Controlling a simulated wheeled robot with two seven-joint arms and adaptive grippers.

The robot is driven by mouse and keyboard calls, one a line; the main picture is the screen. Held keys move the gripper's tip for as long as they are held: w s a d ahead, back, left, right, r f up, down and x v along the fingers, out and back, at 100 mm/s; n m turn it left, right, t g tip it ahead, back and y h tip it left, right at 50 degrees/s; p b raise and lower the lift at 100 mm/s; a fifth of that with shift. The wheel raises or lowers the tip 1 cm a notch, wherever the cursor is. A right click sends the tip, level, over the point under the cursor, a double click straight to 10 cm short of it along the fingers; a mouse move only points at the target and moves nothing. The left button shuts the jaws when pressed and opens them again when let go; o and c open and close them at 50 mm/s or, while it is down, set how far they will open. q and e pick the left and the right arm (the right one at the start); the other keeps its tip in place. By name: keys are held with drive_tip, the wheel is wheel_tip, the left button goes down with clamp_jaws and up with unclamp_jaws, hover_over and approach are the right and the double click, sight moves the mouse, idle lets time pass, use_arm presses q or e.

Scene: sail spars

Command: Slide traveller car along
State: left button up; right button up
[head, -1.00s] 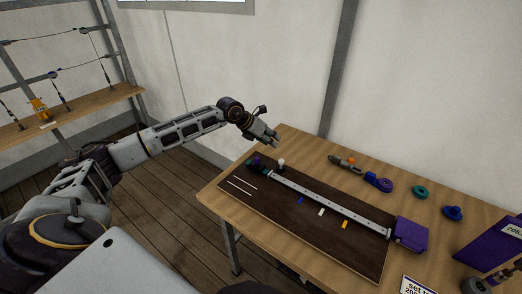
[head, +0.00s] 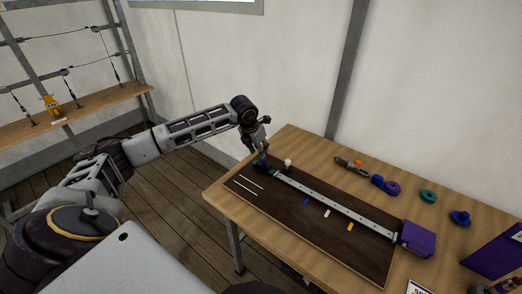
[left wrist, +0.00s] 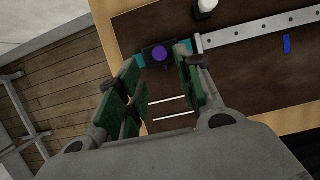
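The traveller car (left wrist: 150,57) is a small dark block with a round purple knob (left wrist: 159,54) on top. It sits at the left end of the long pale rail (head: 335,204), over a teal piece (left wrist: 183,47). In the head view the car (head: 262,161) is partly hidden by my left gripper (head: 260,150). That gripper points down just above the car. In the left wrist view its green-padded fingers (left wrist: 160,82) are apart, with the knob showing in the gap beyond them and nothing held. My right gripper is not in view.
The rail lies on a dark board (head: 300,222) with blue, white and yellow marks beside it. A purple block (head: 418,238) stands at its right end. A white knob (head: 288,163) is close to the car. Loose parts, including a teal ring (head: 428,196), lie behind.

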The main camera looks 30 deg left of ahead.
sight(264, 162)
use_arm(q)
drive_tip(key=shift+f, duration=0.15)
drive_tip(key=shift+b+x, duration=2)
drive_tip(key=shift+x, duration=1.8)
drive_tip(key=shift+w, duration=0.1)
clamp_jaws()
